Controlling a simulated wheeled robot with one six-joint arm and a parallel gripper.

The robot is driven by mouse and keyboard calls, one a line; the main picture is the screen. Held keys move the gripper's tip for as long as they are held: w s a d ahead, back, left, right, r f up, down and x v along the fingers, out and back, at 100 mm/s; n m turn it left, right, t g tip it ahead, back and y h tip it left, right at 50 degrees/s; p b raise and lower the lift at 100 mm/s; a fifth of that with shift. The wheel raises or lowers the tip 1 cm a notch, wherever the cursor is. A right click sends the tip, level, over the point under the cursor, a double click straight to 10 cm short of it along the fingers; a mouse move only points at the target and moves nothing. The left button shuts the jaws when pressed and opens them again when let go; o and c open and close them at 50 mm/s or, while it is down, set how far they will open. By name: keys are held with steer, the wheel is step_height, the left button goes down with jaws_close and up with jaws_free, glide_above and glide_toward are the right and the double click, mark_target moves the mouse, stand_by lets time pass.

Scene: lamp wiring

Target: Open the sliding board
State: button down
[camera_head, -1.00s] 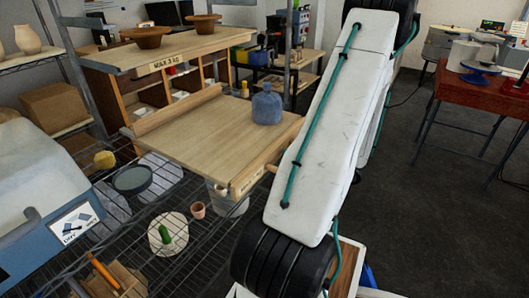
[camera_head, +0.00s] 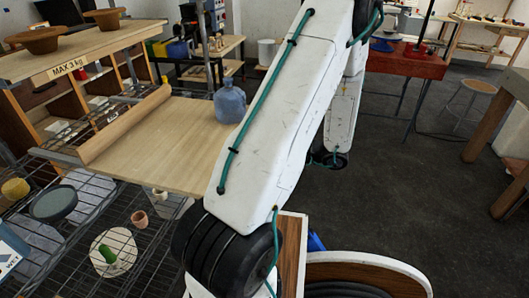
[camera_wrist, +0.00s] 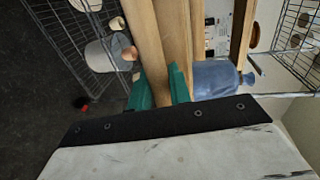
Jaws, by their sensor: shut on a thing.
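The sliding board (camera_head: 150,145) is a pale wooden panel sticking out of the shelf unit, with a raised wooden strip along its left side. A blue jug (camera_head: 230,102) stands upright on it near the right edge. My arm hides the board's front right part in the head view. In the wrist view, the board shows edge-on (camera_wrist: 148,45). My gripper (camera_wrist: 160,88) has its teal fingers shut on the board's front part; the exact contact is partly hidden. The jug also shows in the wrist view (camera_wrist: 214,80), beside the fingers.
A wooden upper shelf (camera_head: 90,50) marked "MAX 3 kg" holds brown bowls. A wire rack (camera_head: 150,235) below holds a dark round dish (camera_head: 53,203), small pots and a white plate (camera_head: 113,252). Dark floor to the right is open, with a red table (camera_head: 405,60) behind.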

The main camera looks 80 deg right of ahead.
steer(key=c, duration=1.3)
jaws_free()
steer(key=shift+c, duration=0.2)
steer(key=shift+s, duration=0.1)
steer(key=v, duration=0.7)
steer(key=shift+s, duration=0.3)
steer(key=shift+s+r, duration=0.1)
